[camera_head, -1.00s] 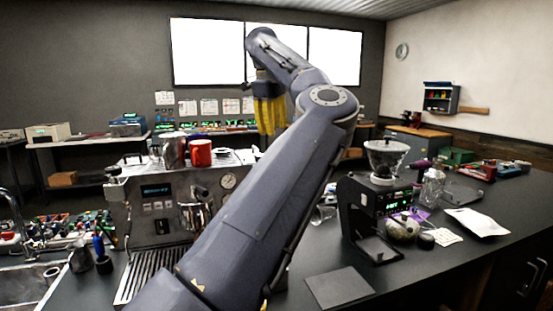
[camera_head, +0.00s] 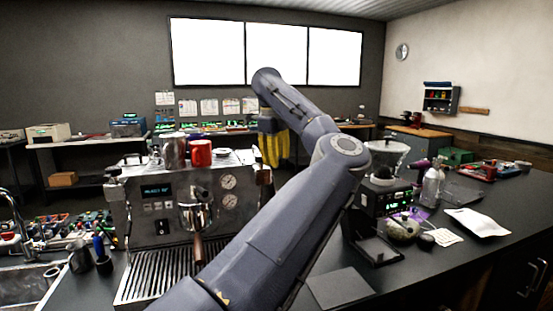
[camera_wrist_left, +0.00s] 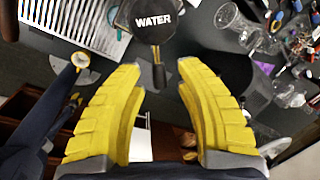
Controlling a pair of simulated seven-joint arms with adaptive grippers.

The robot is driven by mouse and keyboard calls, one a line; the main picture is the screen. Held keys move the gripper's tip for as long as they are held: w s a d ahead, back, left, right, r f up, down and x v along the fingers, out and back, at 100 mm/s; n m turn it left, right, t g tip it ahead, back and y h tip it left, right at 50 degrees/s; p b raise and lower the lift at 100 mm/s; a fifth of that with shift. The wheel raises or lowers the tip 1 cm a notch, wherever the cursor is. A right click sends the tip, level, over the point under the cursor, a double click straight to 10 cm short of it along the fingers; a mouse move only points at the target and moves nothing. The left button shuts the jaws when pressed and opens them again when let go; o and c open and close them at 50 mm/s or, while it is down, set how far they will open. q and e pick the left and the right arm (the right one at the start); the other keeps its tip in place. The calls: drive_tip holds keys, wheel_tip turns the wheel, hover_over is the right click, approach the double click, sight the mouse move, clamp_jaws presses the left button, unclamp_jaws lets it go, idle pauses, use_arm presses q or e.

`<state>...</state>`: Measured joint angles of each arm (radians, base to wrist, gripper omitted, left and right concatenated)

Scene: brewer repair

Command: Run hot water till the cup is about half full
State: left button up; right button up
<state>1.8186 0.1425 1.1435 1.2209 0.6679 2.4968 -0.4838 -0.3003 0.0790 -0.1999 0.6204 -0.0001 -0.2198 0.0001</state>
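The steel espresso machine (camera_head: 158,222) stands at left in the head view, with a lit display, two gauges and a slatted drip tray (camera_head: 155,278). A red mug (camera_head: 201,153) and a metal vessel (camera_head: 173,152) sit on top of it. My left gripper (camera_head: 272,148) is beyond the machine's right side, yellow fingers pointing down. In the left wrist view the gripper (camera_wrist_left: 160,78) is open and empty. A dark round part marked WATER (camera_wrist_left: 150,20), with a short handle, lies just beyond its fingertips. I cannot tell which vessel is the cup, or see any water. My right gripper is not seen.
A grinder or scale unit with a glass bowl (camera_head: 385,160) stands right of my arm. A white packet (camera_head: 478,222) and a dark mat (camera_head: 340,288) lie on the counter. A sink (camera_head: 22,285) is at far left. Clear glassware (camera_wrist_left: 235,20) shows in the wrist view.

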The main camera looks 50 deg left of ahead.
use_arm(q)
drive_tip(key=shift+o, duration=0.3)
clamp_jaws()
idle(0.4)
